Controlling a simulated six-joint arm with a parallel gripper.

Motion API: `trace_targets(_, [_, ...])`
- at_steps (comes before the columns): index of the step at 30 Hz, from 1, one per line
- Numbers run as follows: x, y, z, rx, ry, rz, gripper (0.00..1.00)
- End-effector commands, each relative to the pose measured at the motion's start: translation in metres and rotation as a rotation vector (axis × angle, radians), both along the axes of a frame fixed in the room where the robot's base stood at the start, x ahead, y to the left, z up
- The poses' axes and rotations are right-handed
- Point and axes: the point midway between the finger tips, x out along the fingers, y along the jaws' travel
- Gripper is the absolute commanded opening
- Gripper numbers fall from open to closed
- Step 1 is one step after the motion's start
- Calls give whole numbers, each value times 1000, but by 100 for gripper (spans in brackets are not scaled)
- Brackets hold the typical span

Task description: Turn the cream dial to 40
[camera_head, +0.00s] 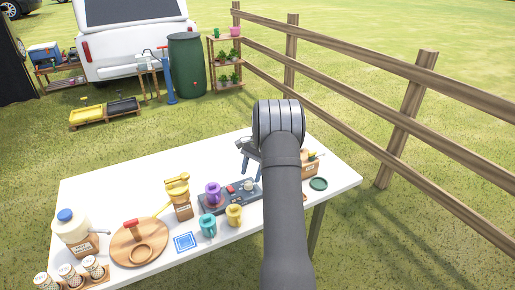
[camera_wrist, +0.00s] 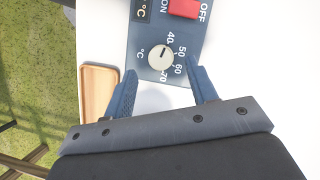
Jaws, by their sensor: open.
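The cream dial (camera_wrist: 159,58) sits on a dark blue-grey control panel (camera_wrist: 146,32) in the wrist view. Numbers 40, 50, 60 and 70 run around its right side. A short dark mark on the dial points up in the picture, roughly towards the 40; its exact alignment is hard to tell. My gripper (camera_wrist: 162,68) is open, its two blue fingers on either side of the dial with gaps to it. The dial also shows small in the head view (camera_head: 249,185), beside my gripper (camera_head: 247,172), which is partly hidden by my arm.
A red ON/OFF switch (camera_wrist: 184,8) is on the panel near the dial. A wooden tray (camera_wrist: 98,90) lies left of my fingers. In the head view, a purple mug (camera_head: 213,193) stands on the panel's left, with teal (camera_head: 208,227) and yellow (camera_head: 234,215) mugs in front.

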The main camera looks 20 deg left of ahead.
Motion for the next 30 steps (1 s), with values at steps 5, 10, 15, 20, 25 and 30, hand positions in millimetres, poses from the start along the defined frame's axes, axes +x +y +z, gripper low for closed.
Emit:
trace_targets(5, [17,-6,42,1,-3,-1,52])
trace_targets(10, [32,-13,81,0,-3,-2,52])
trace_targets(15, [43,-17,109,1,-3,-1,52])
trace_targets(20, [48,-19,124,0,-1,0,52])
trace_targets(25, [49,-20,128,0,0,0,52])
trace_targets(30, [49,-20,128,0,0,0,52])
